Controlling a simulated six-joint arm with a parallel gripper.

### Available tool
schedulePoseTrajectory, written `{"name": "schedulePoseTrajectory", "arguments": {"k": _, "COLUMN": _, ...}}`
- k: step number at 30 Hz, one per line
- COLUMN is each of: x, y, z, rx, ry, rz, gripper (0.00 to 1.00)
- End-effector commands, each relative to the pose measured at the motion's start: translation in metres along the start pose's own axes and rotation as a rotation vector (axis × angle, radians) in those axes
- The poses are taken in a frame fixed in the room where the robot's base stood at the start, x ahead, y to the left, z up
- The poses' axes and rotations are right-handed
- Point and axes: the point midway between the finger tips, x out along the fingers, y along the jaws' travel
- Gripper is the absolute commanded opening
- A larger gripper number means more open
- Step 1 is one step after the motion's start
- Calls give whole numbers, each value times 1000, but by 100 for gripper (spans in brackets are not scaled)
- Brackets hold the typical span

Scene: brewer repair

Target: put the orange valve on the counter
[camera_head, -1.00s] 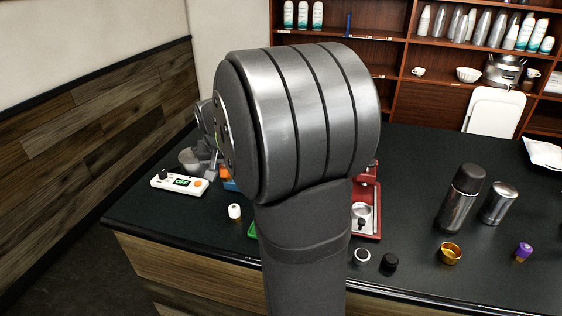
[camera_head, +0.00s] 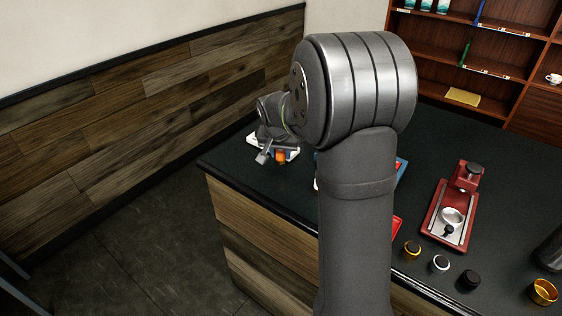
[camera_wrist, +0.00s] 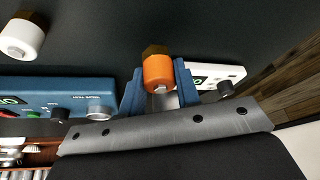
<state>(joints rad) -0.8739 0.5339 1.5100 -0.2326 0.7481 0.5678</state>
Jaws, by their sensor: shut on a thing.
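The orange valve (camera_wrist: 158,70), an orange cylinder with a brass end, sits between the blue fingers of my gripper (camera_wrist: 159,92) in the wrist view. My gripper is shut on it. In the head view the orange valve (camera_head: 281,157) shows at the tip of my gripper (camera_head: 272,155), near the left end of the dark counter (camera_head: 248,180). The valve hangs close to a white control box (camera_head: 260,141), partly hidden behind the gripper. I cannot tell how far the valve is above the counter.
In the wrist view a white valve (camera_wrist: 22,38) and a blue control box (camera_wrist: 50,97) lie left of the gripper. A red machine (camera_head: 455,205) and several small caps and cups stand on the counter's right. My arm hides the counter's middle. Dark counter beside the valve looks clear.

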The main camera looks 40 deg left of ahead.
Motion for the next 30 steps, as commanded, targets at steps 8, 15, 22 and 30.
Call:
{"name": "schedulePoseTrajectory", "arguments": {"k": 8, "x": 33, "y": 1, "z": 14, "rx": -2, "ry": -2, "rz": 1, "gripper": 3}}
{"name": "schedulePoseTrajectory", "arguments": {"k": 15, "x": 33, "y": 1, "z": 14, "rx": -1, "ry": 0, "rz": 0, "gripper": 3}}
{"name": "schedulePoseTrajectory", "arguments": {"k": 22, "x": 36, "y": 1, "z": 16, "rx": -1, "ry": -1, "rz": 1, "gripper": 49}}
{"name": "schedulePoseTrajectory", "arguments": {"k": 30, "x": 36, "y": 1, "z": 15, "rx": -1, "ry": -1, "rz": 1, "gripper": 51}}
